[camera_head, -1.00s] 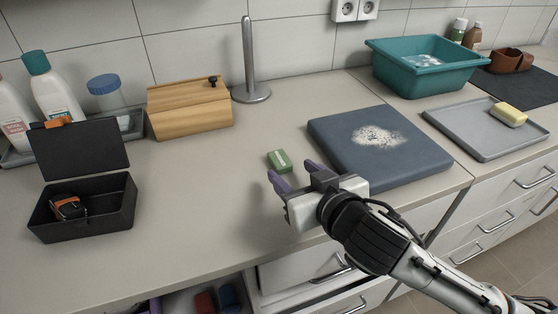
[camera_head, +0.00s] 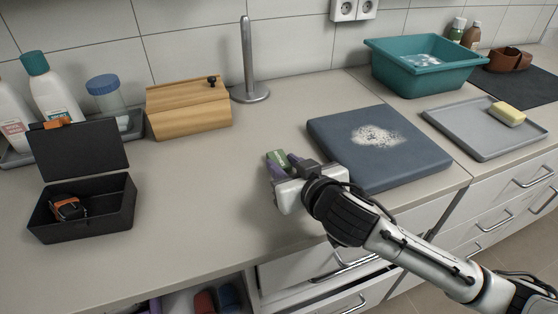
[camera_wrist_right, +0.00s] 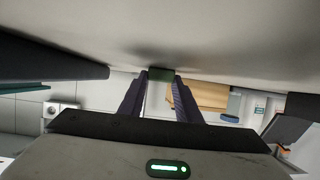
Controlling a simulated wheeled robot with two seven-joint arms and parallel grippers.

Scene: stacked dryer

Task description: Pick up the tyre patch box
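The tyre patch box appears to be the small green box (camera_head: 278,157) on the counter, left of the dark slab. My right gripper (camera_head: 281,162) is low over the counter, with its purple fingers on either side of the box. In the right wrist view the green box (camera_wrist_right: 161,73) shows between the tips of the two dark fingers (camera_wrist_right: 161,85). The fingers stand apart; whether they touch the box is not clear. The gripper body hides part of the near side. My left gripper is not in view.
A dark slab with white powder (camera_head: 405,165) lies right of the gripper. An open black case (camera_head: 110,212) stands at the left. A wooden box (camera_head: 190,115) and a metal stand (camera_head: 250,92) are behind. The counter between the case and gripper is clear.

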